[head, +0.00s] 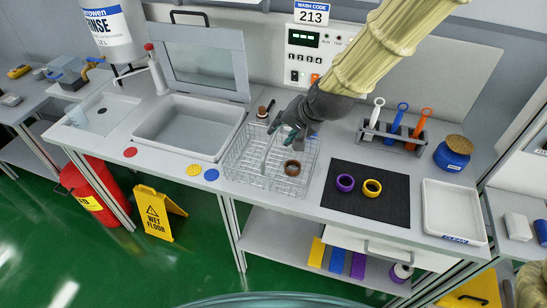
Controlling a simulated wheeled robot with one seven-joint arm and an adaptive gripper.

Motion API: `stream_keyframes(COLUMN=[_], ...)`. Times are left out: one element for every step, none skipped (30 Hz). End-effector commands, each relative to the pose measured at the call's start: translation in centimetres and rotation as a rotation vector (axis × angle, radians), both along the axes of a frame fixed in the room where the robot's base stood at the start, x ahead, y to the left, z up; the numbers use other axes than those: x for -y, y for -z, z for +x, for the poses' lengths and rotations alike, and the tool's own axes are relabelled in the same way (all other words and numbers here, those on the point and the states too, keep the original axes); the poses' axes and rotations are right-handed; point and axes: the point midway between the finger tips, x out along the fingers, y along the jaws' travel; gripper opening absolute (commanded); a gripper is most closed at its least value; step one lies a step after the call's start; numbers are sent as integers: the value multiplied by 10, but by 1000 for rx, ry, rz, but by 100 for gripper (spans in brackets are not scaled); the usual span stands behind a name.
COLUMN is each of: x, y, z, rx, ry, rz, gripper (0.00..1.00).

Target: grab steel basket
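The steel basket (238,167) is a wire-mesh basket on the grey bench, right of the sink. It has a divider or handle bar near its middle and holds a brown ring (292,168) in its right part. My gripper (284,138) is dark and hangs from the arm in a pale yellow sleeve, over the back middle of the basket. Its fingertips are close to the top of the middle bar. Whether they touch or hold it is unclear, as the fingers are small and overlap the wires.
Left is a sink (190,128) with a raised lid (205,65). Right are a black mat (365,208) with purple and yellow rings, a white tray (455,212), a rack of coloured-handled tools (392,138) and a blue jar (453,155). A small brown-topped item (262,112) stands behind the basket.

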Motion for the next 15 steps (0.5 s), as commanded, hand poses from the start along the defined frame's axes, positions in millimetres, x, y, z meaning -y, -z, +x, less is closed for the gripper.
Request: stream_keyframes(x=[-2,-3,-4,-5,-6,-7,-8,-9,-9,-10,-10,-10,-10,-11,-11], y=[5,8,10,13,15,18,20,21,24,25,26,26,27,27,28], z=[2,4,6,8,9,11,12,13,14,14,15,15,16,16,17], rx=[-4,-4,-3,-2,-2,-2,-2,-2,-2,-2,-2,-2,-1,-1,-1], ry=[0,0,0,0,1,1,1,1,1,1,1,1,2,2,2], rz=[0,0,-1,0,0,0,0,0,0,0,0,0,0,0,0], gripper=[36,36,36,36,36,36,36,36,36,36,36,36,36,36,36])
